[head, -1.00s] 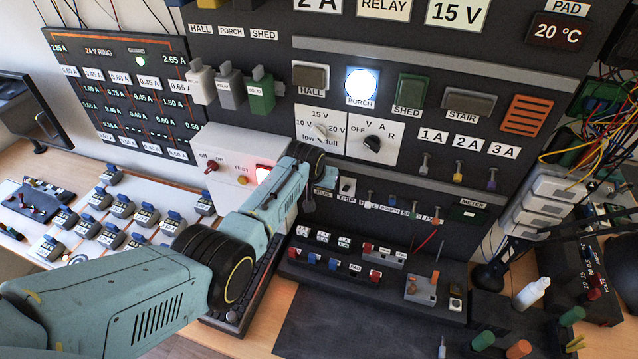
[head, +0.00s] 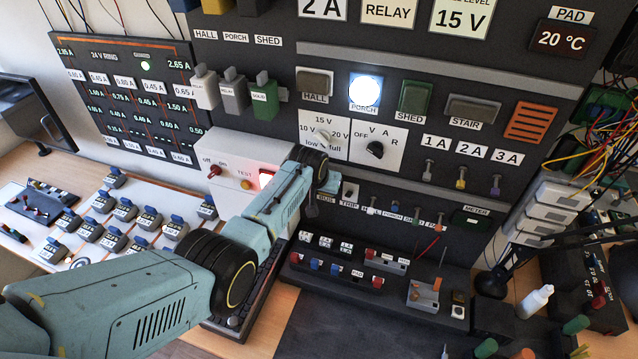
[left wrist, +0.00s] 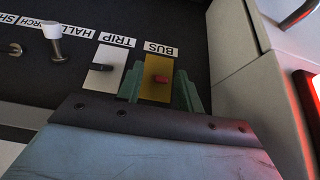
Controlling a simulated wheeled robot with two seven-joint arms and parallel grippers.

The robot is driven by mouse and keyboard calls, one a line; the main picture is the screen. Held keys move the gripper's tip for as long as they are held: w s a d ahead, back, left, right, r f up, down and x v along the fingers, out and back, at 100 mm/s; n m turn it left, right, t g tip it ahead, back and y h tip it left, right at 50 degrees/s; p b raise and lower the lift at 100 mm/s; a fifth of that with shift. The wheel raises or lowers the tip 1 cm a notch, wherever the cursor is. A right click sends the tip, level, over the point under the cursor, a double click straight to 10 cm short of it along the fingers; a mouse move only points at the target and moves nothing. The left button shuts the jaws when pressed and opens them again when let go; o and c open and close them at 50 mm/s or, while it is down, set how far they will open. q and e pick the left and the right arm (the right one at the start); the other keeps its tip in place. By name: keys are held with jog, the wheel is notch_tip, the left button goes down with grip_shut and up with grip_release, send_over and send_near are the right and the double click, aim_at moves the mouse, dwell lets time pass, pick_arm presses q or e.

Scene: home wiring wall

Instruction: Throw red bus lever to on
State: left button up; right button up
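The red bus lever (left wrist: 158,80) is a small red stub on a yellow plate (left wrist: 157,66) under the BUS label (left wrist: 161,49) in the left wrist view. My left gripper (left wrist: 160,90) is open. Its green fingers stand on either side of the yellow plate, with the red lever between them; I cannot tell whether either touches it. My right gripper is not in view.
The TRIP switch (left wrist: 103,67), a dark toggle on a white plate, is close beside the bus plate. A white box (head: 235,150) with a red off/on toggle (head: 214,170), a TEST button and a lit red lamp stands on the other side. A dark bench mat (head: 350,330) lies below.

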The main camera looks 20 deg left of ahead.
pick_arm(q)
jog(key=v, duration=1.3)
jog(key=shift+s, duration=0.1)
dwell(0.6)
